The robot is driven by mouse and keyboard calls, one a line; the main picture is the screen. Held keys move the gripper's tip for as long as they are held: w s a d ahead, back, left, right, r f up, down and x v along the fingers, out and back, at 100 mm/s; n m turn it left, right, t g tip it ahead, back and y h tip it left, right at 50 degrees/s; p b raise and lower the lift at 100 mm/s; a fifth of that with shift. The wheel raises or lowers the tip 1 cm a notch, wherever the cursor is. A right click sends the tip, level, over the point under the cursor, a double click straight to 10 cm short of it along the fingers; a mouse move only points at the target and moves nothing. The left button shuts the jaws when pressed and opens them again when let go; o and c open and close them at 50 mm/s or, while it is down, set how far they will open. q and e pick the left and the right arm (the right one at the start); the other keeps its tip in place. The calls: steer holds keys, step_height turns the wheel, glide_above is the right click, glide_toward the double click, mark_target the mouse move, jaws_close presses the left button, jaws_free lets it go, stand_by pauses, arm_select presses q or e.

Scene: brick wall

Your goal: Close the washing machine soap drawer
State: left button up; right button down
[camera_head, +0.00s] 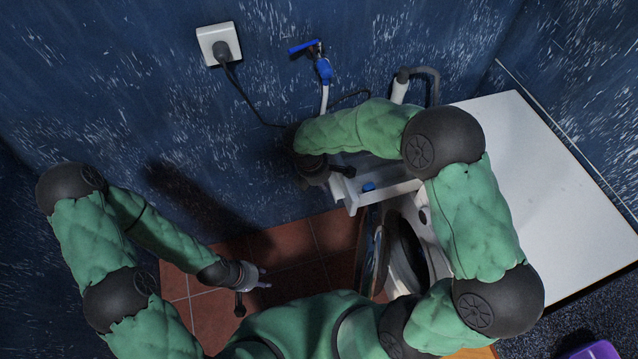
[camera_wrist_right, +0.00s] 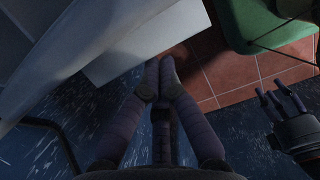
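The white washing machine (camera_head: 560,190) stands at the right in the head view, seen from above. Its soap drawer (camera_head: 351,194) sticks out to the left, with a small blue part (camera_head: 368,187) inside. My right arm reaches over the machine, and my right gripper (camera_head: 340,170) is at the drawer's outer end. In the right wrist view its fingertips (camera_wrist_right: 160,64) are together, close to a white panel (camera_wrist_right: 140,45); I cannot tell whether they touch. My left gripper (camera_head: 262,277) is empty and away from the drawer; its fingers are spread in the right wrist view (camera_wrist_right: 283,104).
The round machine door (camera_head: 376,262) hangs open below the drawer. A wall socket (camera_head: 219,44) with a plugged cable and a blue tap (camera_head: 323,70) with a hose are on the blue wall. Red floor tiles (camera_head: 290,245) are clear. A purple object (camera_head: 596,351) lies at lower right.

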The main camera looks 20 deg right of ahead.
mark_target(373, 170)
steer(key=d+p, duration=0.1)
steer(key=d, duration=0.5)
steer(key=d+p, duration=0.2)
steer(key=d, duration=0.5)
steer(key=d+p, duration=0.2)
steer(key=d, duration=0.4)
steer(key=shift+w+d, duration=0.25)
steer(key=shift+w, duration=0.1)
steer(key=a, duration=0.4)
steer(key=shift+a+r, duration=0.1)
steer(key=shift+a, duration=0.1)
steer(key=p+v, duration=0.3)
steer(key=v, duration=0.6)
steer(key=shift+s+r+p, duration=0.15)
steer(key=shift+r+p, duration=0.2)
steer(key=shift+r, duration=0.05)
